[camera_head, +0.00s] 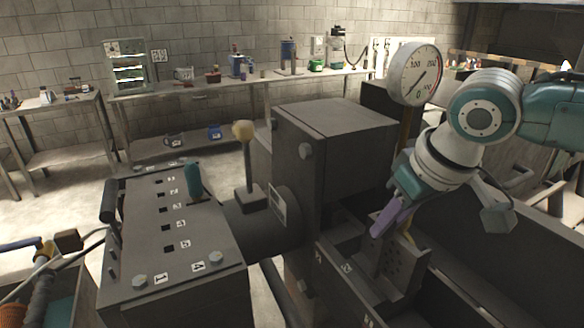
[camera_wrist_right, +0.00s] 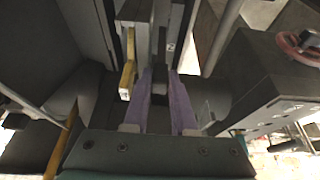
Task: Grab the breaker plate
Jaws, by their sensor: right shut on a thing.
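In the right wrist view, the two purple fingers (camera_wrist_right: 166,88) are close together around a dark upright edge (camera_wrist_right: 161,48), apparently part of the plate. The gripper is shut on it. The fingers hide part of the plate's top. My left gripper is in neither view.
A yellow bar (camera_wrist_right: 128,76) lies close beside the fingers. A pressure gauge (camera_head: 415,74) stands behind my right arm. The large machine housing (camera_head: 335,125) is left of the gripper, and a numbered control box (camera_head: 172,235) with levers is farther left.

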